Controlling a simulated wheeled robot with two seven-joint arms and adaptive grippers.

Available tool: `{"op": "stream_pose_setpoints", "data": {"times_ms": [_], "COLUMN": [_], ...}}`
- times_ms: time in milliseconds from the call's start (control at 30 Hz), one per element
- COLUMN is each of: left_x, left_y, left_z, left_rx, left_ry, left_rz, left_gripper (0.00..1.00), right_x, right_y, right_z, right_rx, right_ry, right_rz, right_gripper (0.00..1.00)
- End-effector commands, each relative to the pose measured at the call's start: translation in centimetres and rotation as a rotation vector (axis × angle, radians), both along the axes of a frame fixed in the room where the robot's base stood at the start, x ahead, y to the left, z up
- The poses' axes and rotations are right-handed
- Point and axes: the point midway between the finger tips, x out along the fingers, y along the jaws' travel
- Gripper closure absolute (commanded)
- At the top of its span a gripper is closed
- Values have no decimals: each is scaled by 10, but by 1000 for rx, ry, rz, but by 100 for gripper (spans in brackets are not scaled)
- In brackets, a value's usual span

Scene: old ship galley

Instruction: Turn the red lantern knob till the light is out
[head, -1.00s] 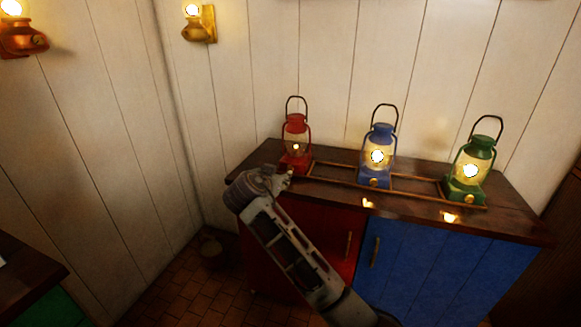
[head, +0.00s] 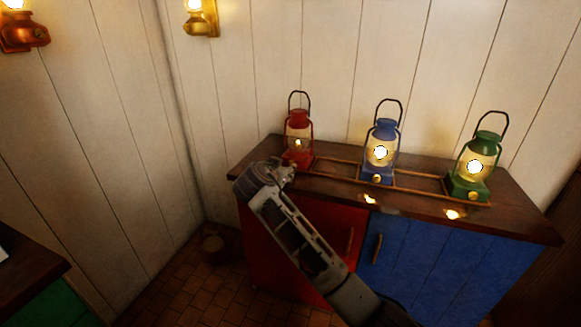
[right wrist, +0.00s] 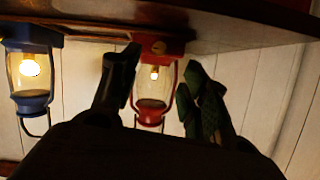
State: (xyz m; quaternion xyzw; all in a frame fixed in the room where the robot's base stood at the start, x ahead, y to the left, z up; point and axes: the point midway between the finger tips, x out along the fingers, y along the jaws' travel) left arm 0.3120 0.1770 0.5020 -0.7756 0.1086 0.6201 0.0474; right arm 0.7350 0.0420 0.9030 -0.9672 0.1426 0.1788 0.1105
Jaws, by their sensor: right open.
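The red lantern (head: 298,140) stands upright at the left end of the wooden counter, with a small glow in its glass. In the right wrist view the red lantern (right wrist: 153,112) hangs upside down, its flame lit and smaller than the blue lantern's. My right gripper (head: 286,172) is open in front of the lantern's base. In the right wrist view its dark fingers (right wrist: 160,85) stand apart on either side of the lantern; I see no contact. My left gripper is not in view.
A brightly lit blue lantern (head: 381,150) and green lantern (head: 474,168) stand to the right. A low rail (head: 340,180) runs along the countertop (head: 408,207). Red and blue cabinet doors are below. Lit brass lamps hang on the walls at upper left.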

Motion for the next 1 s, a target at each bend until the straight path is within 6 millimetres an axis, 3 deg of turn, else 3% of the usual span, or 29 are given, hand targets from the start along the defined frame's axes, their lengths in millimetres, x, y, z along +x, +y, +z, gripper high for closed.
{"op": "stream_pose_setpoints", "data": {"times_ms": [1000], "left_x": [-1], "left_y": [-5], "left_z": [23], "left_rx": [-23], "left_ry": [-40], "left_rz": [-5], "left_gripper": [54], "right_x": [83], "right_y": [-22], "right_z": [-36], "right_rx": [-2], "right_ry": [0], "right_rz": [-2], "right_gripper": [54]}}
